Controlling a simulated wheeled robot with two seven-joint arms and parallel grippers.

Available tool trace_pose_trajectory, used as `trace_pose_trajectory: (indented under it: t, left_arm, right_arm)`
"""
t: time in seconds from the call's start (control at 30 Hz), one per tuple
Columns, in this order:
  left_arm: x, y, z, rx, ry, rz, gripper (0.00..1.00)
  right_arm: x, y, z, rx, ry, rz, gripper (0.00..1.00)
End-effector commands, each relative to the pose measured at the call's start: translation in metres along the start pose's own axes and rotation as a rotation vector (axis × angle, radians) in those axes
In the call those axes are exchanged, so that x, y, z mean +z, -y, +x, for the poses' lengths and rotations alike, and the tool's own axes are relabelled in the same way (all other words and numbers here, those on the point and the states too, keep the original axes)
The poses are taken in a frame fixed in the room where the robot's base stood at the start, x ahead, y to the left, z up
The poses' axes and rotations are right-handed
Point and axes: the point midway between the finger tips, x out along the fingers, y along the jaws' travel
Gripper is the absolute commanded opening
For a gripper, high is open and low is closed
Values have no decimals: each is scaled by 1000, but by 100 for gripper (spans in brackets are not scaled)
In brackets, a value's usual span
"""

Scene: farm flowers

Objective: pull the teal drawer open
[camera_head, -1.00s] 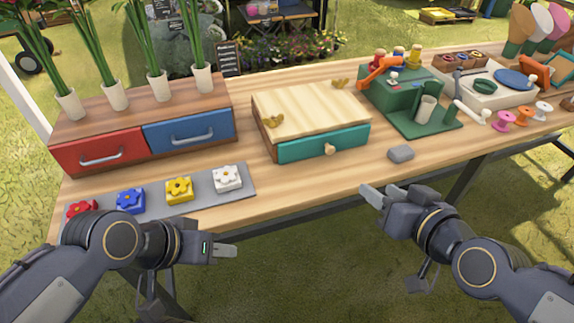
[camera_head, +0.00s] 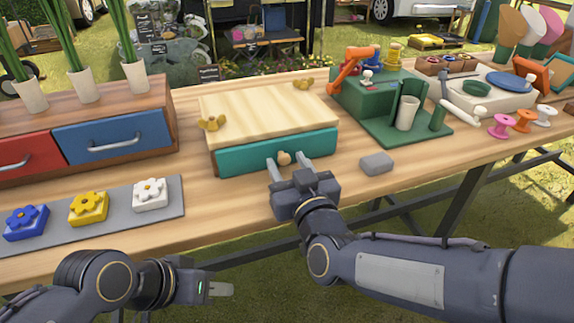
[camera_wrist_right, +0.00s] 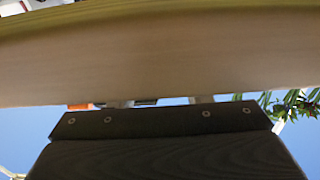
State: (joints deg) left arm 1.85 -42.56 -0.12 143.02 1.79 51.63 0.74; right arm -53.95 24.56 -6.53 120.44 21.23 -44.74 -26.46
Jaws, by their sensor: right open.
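The teal drawer (camera_head: 242,160) is the front of a light-topped wooden box (camera_head: 262,106) on the table in the head view. It looks shut, with its front flush with the box. Its round wooden knob (camera_head: 284,158) sticks out near the middle. My right gripper (camera_head: 290,166) is open in front of the drawer, its fingers pointing at it and spread either side of the knob. Contact cannot be told. In the right wrist view a wooden surface (camera_wrist_right: 160,55) hides the fingertips and knob. My left gripper (camera_head: 220,289) is low in front of the table, away from the drawer.
A grey block (camera_head: 376,163) lies right of the drawer. A green stand (camera_head: 375,108) is behind it. Left are a cabinet with a blue drawer (camera_head: 112,138) and a red drawer (camera_head: 25,152), and a grey mat (camera_head: 172,206) with flower blocks. The table just before the teal drawer is otherwise bare.

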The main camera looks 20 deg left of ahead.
Motion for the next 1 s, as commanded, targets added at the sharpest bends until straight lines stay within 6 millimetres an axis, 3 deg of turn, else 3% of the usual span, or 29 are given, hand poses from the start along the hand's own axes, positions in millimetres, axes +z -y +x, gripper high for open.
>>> trace_pose_trajectory:
  t: [0.37, 0.7, 1.0]
  left_arm:
    - [1, 0, 1, 0, 0, 0, 36]
    - [1, 0, 1, 0, 1, 0, 36]
    - [1, 1, 2, 0, 1, 0, 36]
  right_arm:
    - [0, 0, 10, 0, 1, 0, 44]
    - [0, 0, 9, 0, 1, 0, 2]
    - [0, 0, 6, -1, 1, 1, 0]
